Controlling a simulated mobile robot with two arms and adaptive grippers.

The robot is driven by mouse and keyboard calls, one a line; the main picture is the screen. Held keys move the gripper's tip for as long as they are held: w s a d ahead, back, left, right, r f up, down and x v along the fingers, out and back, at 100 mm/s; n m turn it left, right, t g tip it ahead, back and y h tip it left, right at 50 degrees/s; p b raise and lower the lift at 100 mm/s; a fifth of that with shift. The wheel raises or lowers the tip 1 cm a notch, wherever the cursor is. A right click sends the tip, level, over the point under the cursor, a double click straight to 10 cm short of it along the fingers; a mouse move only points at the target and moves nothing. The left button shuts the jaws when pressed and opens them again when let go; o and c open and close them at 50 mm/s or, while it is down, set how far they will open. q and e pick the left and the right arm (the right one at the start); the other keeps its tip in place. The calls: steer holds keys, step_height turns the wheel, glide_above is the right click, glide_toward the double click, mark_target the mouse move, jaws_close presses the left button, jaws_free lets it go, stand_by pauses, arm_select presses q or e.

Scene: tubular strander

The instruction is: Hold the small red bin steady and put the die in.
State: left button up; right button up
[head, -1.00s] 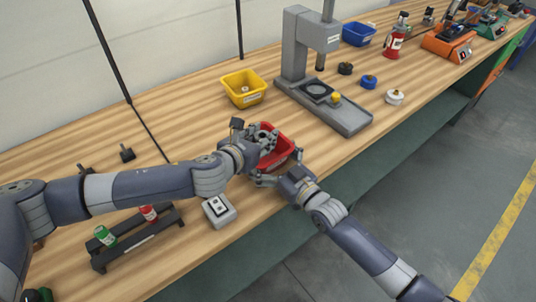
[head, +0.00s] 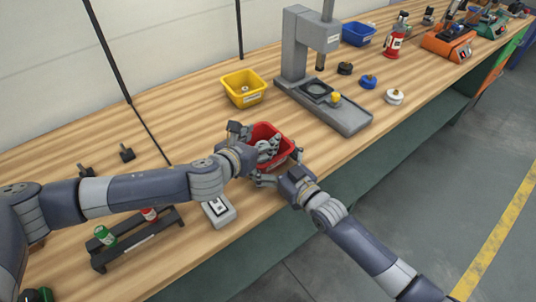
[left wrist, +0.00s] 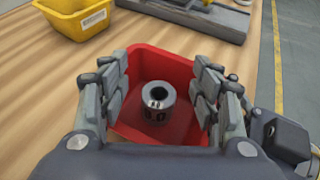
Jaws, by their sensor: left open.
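The small red bin (head: 268,132) stands on the bench under my left gripper (head: 262,150). The left gripper is open, its fingers spread over the bin. In the left wrist view, the die (left wrist: 155,103), a grey ring-shaped piece with a dark centre hole, is inside the bin (left wrist: 155,58) between the open fingers (left wrist: 157,98) and apart from them. My right gripper (head: 281,168) is at the bin's near right end, with fingers on either side of it. The frames do not show whether they press on the bin.
A yellow bin (head: 243,90) stands behind, and a grey press (head: 298,45) to the right. A grey box with dark sockets (head: 219,211) and a black rack (head: 140,240) with bottles stand in front. Bare bench lies left of the yellow bin.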

steer(key=shift+r, duration=0.1)
arm_select(q)
steer(key=v, duration=1.1)
arm_select(e)
steer(key=o, duration=0.8)
steer(key=shift+c, duration=0.2)
steer(key=v, duration=1.2)
